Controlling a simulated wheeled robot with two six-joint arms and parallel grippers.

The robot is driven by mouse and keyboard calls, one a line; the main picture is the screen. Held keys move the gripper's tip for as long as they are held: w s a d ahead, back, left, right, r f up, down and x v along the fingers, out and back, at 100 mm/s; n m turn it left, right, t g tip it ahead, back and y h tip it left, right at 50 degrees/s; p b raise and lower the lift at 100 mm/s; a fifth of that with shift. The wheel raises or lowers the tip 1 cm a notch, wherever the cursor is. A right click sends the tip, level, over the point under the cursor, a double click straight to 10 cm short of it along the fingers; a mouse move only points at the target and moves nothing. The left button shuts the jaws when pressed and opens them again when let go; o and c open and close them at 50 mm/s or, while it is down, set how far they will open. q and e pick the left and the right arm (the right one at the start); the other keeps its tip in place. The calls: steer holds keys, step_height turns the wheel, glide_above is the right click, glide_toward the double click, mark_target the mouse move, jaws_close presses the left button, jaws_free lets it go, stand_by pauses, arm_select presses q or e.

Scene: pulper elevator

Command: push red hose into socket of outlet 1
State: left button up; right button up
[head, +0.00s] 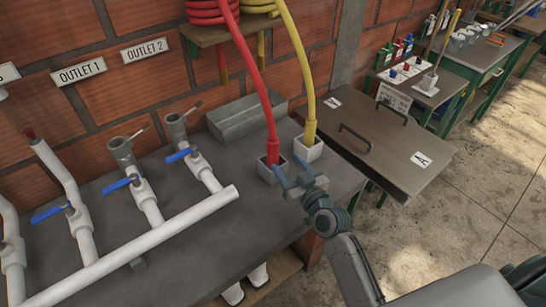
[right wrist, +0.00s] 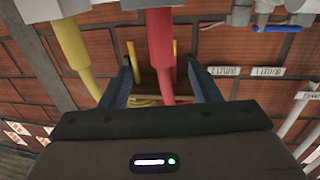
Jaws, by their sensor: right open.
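The red hose (head: 261,95) hangs from a coil on a wall shelf, its lower end in a small white box on the counter. My right gripper (head: 289,170) is open beside that lower end. In the right wrist view the red hose (right wrist: 161,50) passes between the open fingers (right wrist: 162,82), with no grip visible. The OUTLET 1 sign (head: 78,73) is on the brick wall. Below it, a grey metal socket (head: 122,152) tops a white pipe with a blue valve handle (head: 121,184). My left gripper is not in view.
A yellow hose (head: 296,60) ends in another white box (head: 308,150) close to my gripper. The OUTLET 2 sign (head: 142,51) and a similar socket (head: 176,128) are to the right of outlet 1. A grey metal box (head: 246,118) stands against the wall. The counter's front is clear.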

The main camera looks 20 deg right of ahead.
mark_target(276, 151)
steer(key=w, duration=0.2)
steer(key=w+a, duration=0.1)
steer(key=w, duration=0.1)
steer(key=shift+w+p, duration=0.15)
steer(key=shift+p, duration=0.2)
steer(key=shift+w+r, duration=0.1)
steer(key=shift+w, duration=0.2)
steer(key=w, duration=0.1)
steer(key=w+a+p, duration=0.1)
steer(key=w, duration=0.1)
steer(key=shift+w, duration=0.25)
steer(key=shift+w+f+p, duration=0.2)
steer(key=shift+w+p, duration=0.1)
steer(key=shift+w, duration=0.15)
steer(key=shift+s, duration=0.1)
steer(key=shift+c, duration=0.3)
steer(key=c, duration=1.1)
